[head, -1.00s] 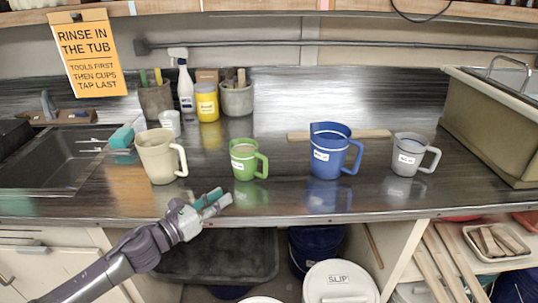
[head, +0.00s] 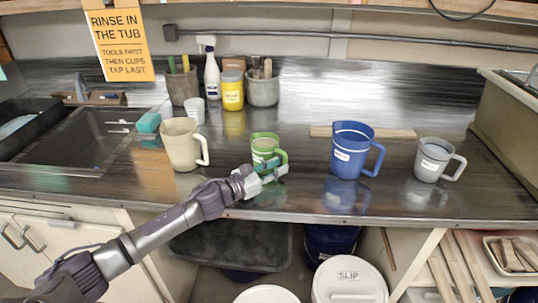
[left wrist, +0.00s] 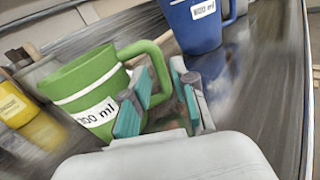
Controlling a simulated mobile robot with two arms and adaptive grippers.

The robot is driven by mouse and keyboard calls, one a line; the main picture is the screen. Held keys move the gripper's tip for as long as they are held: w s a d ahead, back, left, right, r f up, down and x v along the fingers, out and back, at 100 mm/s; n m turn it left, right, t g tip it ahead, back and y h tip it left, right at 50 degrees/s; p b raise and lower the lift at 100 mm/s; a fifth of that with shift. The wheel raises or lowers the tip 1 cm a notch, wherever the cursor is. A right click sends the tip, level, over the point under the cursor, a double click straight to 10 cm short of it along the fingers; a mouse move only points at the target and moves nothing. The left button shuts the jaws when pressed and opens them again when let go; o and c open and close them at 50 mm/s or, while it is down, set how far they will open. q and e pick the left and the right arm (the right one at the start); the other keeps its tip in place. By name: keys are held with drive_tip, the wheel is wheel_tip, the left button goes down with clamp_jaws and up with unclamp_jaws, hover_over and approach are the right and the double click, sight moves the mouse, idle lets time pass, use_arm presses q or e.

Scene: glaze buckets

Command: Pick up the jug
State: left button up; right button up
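A green jug (head: 263,145) with a white band and a volume label stands upright on the dark counter, its handle toward the right. In the left wrist view the green jug (left wrist: 88,85) is close, at the left. My left gripper (head: 270,174) is at the near right side of this jug, by its handle. In the left wrist view its teal-padded fingers (left wrist: 162,108) are apart, with the lower handle at the gap between them; whether they touch it I cannot tell. Other jugs are beige (head: 182,148), blue (head: 350,155) and grey (head: 430,163). My right gripper is not in view.
A sink (head: 80,138) with a teal sponge (head: 148,122) is at the left. A yellow jar (head: 232,92), spray bottle (head: 212,78) and tool pots stand at the back. A wooden strip (head: 395,133) lies behind the blue jug. A tub (head: 500,120) stands at the right.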

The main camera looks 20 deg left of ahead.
sight(285, 162)
use_arm(q)
drive_tip(key=x, duration=0.3)
drive_tip(key=shift+w+d, duration=0.15)
drive_tip(key=shift+w, duration=0.1)
drive_tip(key=shift+s, duration=0.1)
clamp_jaws()
drive_tip(key=shift+r, duration=0.1)
